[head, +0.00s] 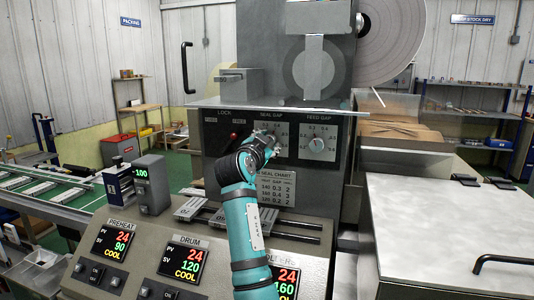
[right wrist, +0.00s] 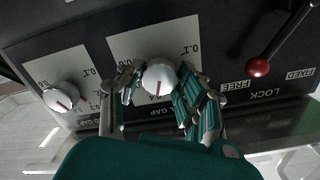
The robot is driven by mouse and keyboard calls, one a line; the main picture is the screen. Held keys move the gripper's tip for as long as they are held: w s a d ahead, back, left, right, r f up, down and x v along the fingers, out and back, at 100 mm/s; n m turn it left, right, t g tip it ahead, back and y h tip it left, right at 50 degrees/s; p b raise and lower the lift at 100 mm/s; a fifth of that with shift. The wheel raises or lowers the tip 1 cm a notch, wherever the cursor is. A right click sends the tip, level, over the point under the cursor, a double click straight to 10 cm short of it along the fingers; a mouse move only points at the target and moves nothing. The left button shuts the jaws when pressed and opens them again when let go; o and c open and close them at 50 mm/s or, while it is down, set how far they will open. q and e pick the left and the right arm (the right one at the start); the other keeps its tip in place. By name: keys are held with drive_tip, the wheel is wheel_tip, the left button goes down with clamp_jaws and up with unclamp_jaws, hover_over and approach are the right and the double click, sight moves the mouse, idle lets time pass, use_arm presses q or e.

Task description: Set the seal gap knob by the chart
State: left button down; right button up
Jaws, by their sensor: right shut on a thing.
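The white seal gap knob (right wrist: 160,77) shows in the right wrist view with a red line on its face. My right gripper (right wrist: 158,92) has its fingers on both sides of the knob and is shut on it. In the head view the right gripper (head: 265,143) covers the knob and part of the seal gap scale (head: 284,130). The seal chart (head: 277,190) is a plate below with small rows of numbers, hard to read surely. My left gripper is not in view.
The white feed gap knob (head: 316,144) is to the right of the seal gap scale. A red-balled lock lever (head: 233,136) is to the left; it also shows in the right wrist view (right wrist: 259,67). A shelf plate (head: 290,104) juts out above. Sloped display panels (head: 185,262) lie below.

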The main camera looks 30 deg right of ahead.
drive_tip(key=shift+f, duration=0.1)
idle(0.4)
drive_tip(key=o, duration=1.1)
drive_tip(key=shift+o, duration=0.2)
drive_tip(key=v, duration=1.2)
